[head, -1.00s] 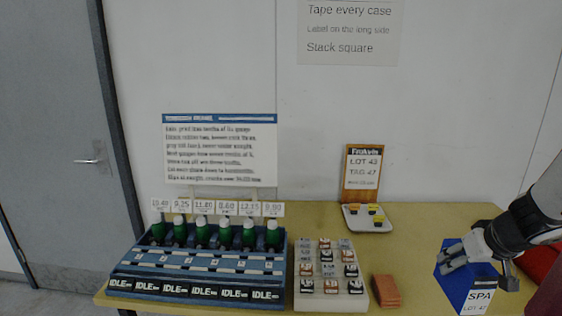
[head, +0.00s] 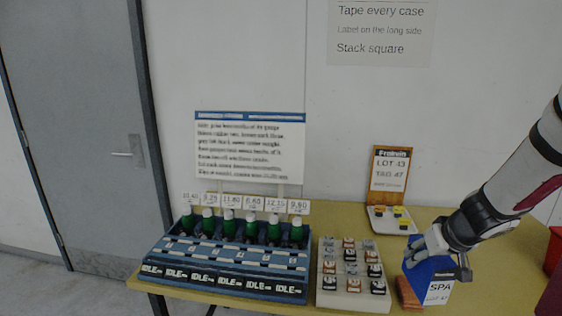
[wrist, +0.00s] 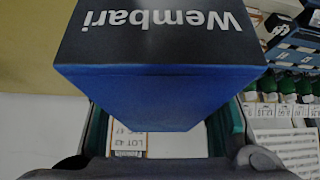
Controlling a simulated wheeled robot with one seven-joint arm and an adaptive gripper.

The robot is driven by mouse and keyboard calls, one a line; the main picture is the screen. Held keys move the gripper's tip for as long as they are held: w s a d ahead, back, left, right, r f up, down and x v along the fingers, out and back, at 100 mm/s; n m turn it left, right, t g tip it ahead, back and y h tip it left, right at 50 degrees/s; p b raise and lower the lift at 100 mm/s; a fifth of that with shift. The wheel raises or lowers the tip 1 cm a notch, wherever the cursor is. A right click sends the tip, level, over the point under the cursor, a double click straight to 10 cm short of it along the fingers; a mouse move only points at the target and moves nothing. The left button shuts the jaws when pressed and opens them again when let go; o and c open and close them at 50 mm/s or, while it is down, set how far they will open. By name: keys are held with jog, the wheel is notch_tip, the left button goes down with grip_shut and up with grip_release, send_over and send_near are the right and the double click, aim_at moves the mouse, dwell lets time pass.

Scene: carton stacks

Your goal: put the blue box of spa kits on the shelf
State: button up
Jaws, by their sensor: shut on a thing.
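The blue box of spa kits (head: 421,271) is at the right of the head view, with a white label reading SPA on its lower front. My gripper (head: 432,246) is shut on its upper part. In the wrist view the blue box (wrist: 160,95) fills the middle, its dark face reading "Wembari" upside down, between the fingers. Whether the box touches the table or hangs just above it I cannot tell. No shelf is clearly visible in these views.
The yellow-green table (head: 487,268) carries a blue rack of green bottles (head: 228,265), a white tray of small blocks (head: 352,291), an orange-brown block (head: 408,294) and a small plate (head: 390,222) before a lot sign (head: 390,175). A red object (head: 553,250) stands at the right edge. A grey door (head: 80,130) is at left.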

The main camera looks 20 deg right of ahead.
jog(key=w+a+f+n+y, duration=0.1)
jog(key=w+a+f+n, duration=0.1)
jog(key=w+a, duration=1.15)
jog(key=w+a+f+n, duration=0.1)
jog(key=a, duration=0.9)
jog(key=w+a+f+n+y, duration=0.1)
jog(key=w+a+f, duration=0.1)
jog(key=a, duration=0.9)
jog(key=shift+w+n, duration=0.25)
jog(key=shift+n, duration=0.15)
jog(key=shift+w, duration=0.15)
